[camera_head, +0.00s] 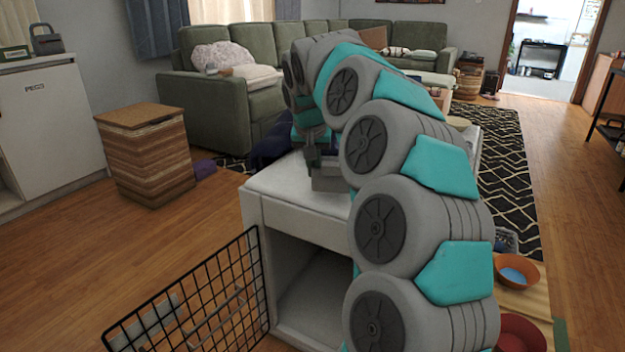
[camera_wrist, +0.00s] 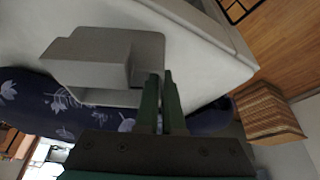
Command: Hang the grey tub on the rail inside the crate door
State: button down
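The grey tub (camera_head: 328,180) sits at the top of the pale grey crate (camera_head: 290,192) in the head view. The wrist view shows the tub (camera_wrist: 100,58) large at upper left, box-shaped with a projecting part at its right end. My gripper (camera_head: 312,158) points down at the tub's left end. In the wrist view my gripper's (camera_wrist: 161,78) two dark fingers are close together with a narrow gap, right at that end. I cannot tell whether they clamp it. The black wire door (camera_head: 205,300) stands open at lower left. Greyish bars show through its mesh; the rail is unclear.
My arm covers the crate's right side. A woven basket (camera_head: 150,155) and a white cabinet (camera_head: 50,125) stand to the left. Orange (camera_head: 515,272) and red bowls (camera_head: 520,333) are at lower right. Dark blue floral fabric (camera_wrist: 40,105) lies beyond the crate. Floor left of the door is clear.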

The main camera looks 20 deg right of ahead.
jog(key=shift+w+a, duration=0.1)
jog(key=shift+w, duration=0.15)
jog(key=shift+f, duration=1.8)
jog(key=shift+f, duration=0.1)
jog(key=shift+f, duration=0.15)
jog(key=c, duration=1)
grip_release()
jog(key=shift+c, duration=0.2)
jog(key=v, duration=1.2)
jog(key=shift+r, duration=0.2)
